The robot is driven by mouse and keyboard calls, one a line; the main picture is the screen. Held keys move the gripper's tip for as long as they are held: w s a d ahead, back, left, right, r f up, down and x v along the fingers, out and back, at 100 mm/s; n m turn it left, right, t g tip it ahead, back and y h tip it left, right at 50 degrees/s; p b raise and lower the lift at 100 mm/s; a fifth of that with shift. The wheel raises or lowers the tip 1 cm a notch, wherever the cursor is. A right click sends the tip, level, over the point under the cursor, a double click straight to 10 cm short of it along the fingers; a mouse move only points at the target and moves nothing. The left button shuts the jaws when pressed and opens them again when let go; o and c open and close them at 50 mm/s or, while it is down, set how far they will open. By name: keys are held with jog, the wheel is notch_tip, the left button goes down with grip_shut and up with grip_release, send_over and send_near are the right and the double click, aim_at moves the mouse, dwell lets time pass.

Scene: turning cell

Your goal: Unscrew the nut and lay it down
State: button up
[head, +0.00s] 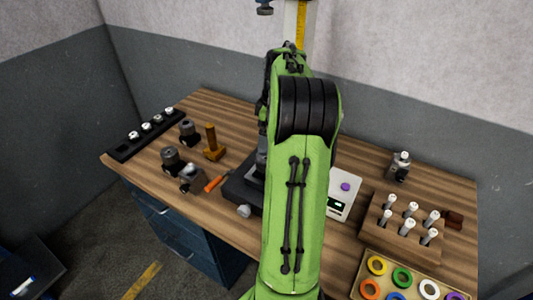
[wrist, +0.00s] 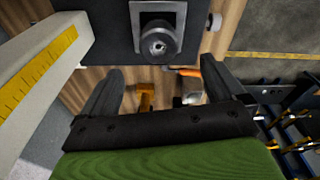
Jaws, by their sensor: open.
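A round grey piece with a small bright centre (wrist: 157,45) shows in the wrist view, on a square light plate on a dark block (wrist: 107,22). I cannot tell whether the nut is part of it; no separate nut stands out. My gripper (wrist: 160,72) is open, its two dark fingers spread to either side, with nothing between them. The round piece appears beyond the fingertips, roughly centred between them, and apart from them. In the head view the dark block (head: 238,189) is partly hidden behind my green arm, and my fingers are hidden too.
The wooden bench (head: 229,118) carries a brown upright piece (head: 212,143), an orange handle (head: 215,184) and dark cylindrical holders (head: 171,159) left. Right are a white device (head: 341,193), a wooden rack (head: 389,226) and a tray of coloured rings (head: 358,288). A yellow-scaled post (wrist: 84,50) stands close left.

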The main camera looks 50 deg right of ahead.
aim_at(260, 163)
jog(key=f, duration=0.3)
jog(key=w+f, duration=0.1)
jog(key=f, duration=0.2)
jog(key=f+b, duration=0.1)
jog(key=f, duration=0.2)
jog(key=shift+w+f, duration=0.2)
jog(key=shift+f, duration=0.2)
jog(key=c, duration=1.1)
jog(key=n+p, duration=0.1)
jog(key=n, duration=0.3)
jog(key=shift+r, duration=0.2)
jog(key=shift+c, duration=0.3)
jog(key=n, duration=0.5)
jog(key=shift+f+n+g+y, duration=0.15)
jog(key=shift+n+g+y, duration=0.15)
jog(key=shift+g+y, duration=0.1)
jog(key=n, duration=0.2)
jog(key=n+b, duration=0.1)
jog(key=n, duration=0.2)
jog(key=shift+f+g, duration=0.2)
jog(key=shift+g, duration=0.1)
jog(key=shift+n+b, duration=0.65)
jog(key=shift+n, duration=0.55)
jog(key=shift+a+r+n, duration=0.1)
jog(key=shift+r+n, duration=0.05)
jog(key=shift+n, duration=0.55)
